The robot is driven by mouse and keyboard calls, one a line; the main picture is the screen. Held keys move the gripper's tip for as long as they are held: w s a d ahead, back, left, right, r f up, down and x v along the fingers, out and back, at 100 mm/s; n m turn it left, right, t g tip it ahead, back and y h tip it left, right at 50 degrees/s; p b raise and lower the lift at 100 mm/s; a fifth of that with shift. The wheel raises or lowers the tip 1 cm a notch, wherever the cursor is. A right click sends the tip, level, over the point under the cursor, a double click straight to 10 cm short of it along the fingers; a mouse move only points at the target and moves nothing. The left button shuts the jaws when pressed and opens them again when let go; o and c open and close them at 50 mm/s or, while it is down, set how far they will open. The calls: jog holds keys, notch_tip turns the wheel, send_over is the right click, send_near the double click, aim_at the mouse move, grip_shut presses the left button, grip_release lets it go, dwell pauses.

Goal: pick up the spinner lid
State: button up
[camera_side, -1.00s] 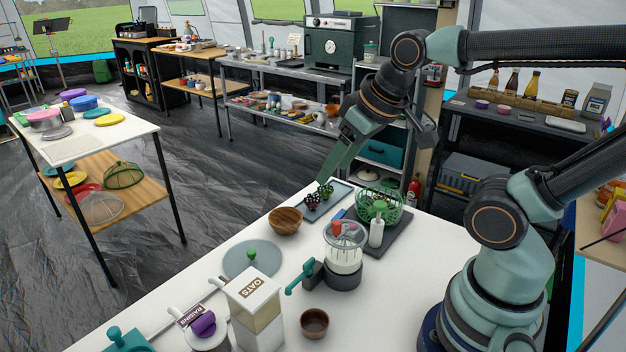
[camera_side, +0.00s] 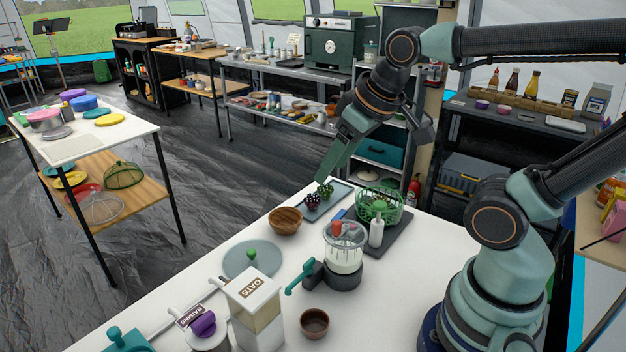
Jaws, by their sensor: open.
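The spinner lid (camera_side: 252,262) is a flat, round, grey-blue disc with a green knob on top. It lies on the white table left of the middle, behind the oats box. The green spinner basket (camera_side: 379,206) stands on a dark tray towards the back right of the table. My gripper (camera_side: 328,172) is open and points down above the back edge of the table, near the berries. It is well behind and to the right of the lid, apart from it, and I see nothing held in it.
A wooden bowl (camera_side: 285,220) stands just behind the lid. A clear jar with a crank (camera_side: 344,252) stands to its right, and the oats box (camera_side: 254,300) in front. A small brown bowl (camera_side: 314,323), a raisins container (camera_side: 207,328) and a tray with berries (camera_side: 325,203) are also on the table.

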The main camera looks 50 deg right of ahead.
jog(key=w+a+f+n+g, duration=0.2)
jog(key=w+a+n+g, duration=0.1)
jog(key=w+n, duration=0.6)
jog(key=n+g, duration=0.2)
jog(key=n, duration=0.7)
send_over(251, 251)
notch_tip(251, 251, down, 10)
jog(key=f, duration=0.6)
jog(key=shift+a+f, duration=0.15)
jog(key=shift+a, duration=0.05)
jog(key=shift+d+f, duration=0.2)
jog(key=shift+f, duration=2.5)
grip_shut()
